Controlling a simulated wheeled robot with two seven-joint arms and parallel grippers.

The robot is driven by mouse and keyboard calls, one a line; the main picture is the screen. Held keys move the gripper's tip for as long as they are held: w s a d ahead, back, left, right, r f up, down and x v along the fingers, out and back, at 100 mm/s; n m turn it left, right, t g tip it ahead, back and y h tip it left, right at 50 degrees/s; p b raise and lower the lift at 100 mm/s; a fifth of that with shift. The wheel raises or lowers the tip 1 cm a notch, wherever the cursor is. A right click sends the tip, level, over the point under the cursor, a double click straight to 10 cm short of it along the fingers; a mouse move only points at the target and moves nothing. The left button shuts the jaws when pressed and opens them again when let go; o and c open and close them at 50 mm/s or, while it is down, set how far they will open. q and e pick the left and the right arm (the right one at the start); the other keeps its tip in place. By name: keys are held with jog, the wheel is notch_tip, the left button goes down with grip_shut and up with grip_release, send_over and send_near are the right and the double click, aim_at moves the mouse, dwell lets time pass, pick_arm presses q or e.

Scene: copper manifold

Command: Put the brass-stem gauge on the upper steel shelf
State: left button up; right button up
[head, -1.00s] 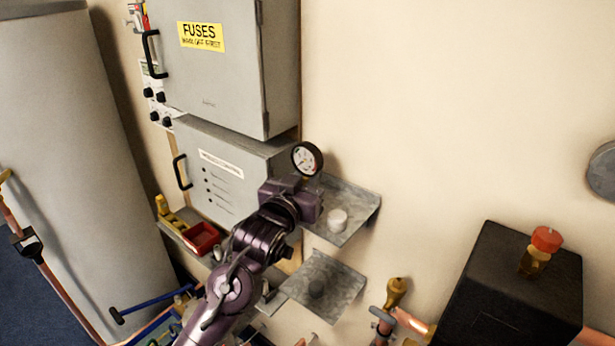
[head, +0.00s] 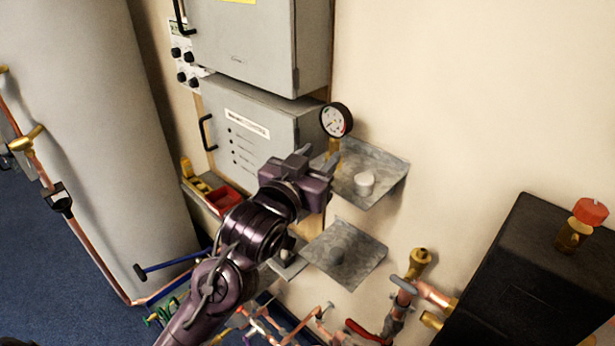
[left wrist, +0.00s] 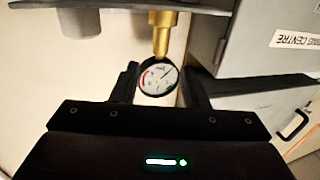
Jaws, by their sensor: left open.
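The brass-stem gauge (head: 336,120) has a round white dial with a black rim. It stands upright at the left part of the upper steel shelf (head: 385,160), with its stem foot at the shelf; my gripper partly hides the foot. My left gripper (head: 316,165) is open, just left of and below the dial. In the left wrist view, which looks upside down, the gauge (left wrist: 158,78) shows between the two spread fingers, with a gap on each side. My right gripper is not in view.
A pale cylinder (head: 364,184) stands on the upper shelf. Grey cabinets (head: 255,125) are close on the left. Copper pipes and a brass valve (head: 419,262) lie below right, beside a black box (head: 515,275).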

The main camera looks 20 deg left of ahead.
pick_arm(q)
jog(key=shift+s+a+p, duration=0.2)
jog(key=shift+s+p, duration=0.1)
jog(key=shift+s, duration=1.9)
jog(key=s+f+g+y, duration=0.1)
jog(key=s+f+g, duration=0.25)
jog(key=f, duration=0.45)
jog(key=s+f+g, duration=0.2)
jog(key=f+g, duration=0.2)
jog(key=f, duration=0.4)
jog(key=s+f+m+g, duration=0.1)
jog(key=s+f+g, duration=0.6)
jog(key=s+f, duration=0.45)
notch_tip(320, 180, down, 30)
jog(key=s+f+g, duration=0.1)
jog(key=s, duration=0.2)
jog(key=s+a+f, duration=0.2)
jog(key=s+f, duration=0.6)
jog(key=s, duration=0.1)
jog(key=s+a+f+g, duration=0.1)
jog(key=s+f, duration=0.8)
jog(key=shift+s+a+y, duration=0.3)
jog(key=shift+s+a, duration=0.05)
jog(key=shift+a, duration=0.05)
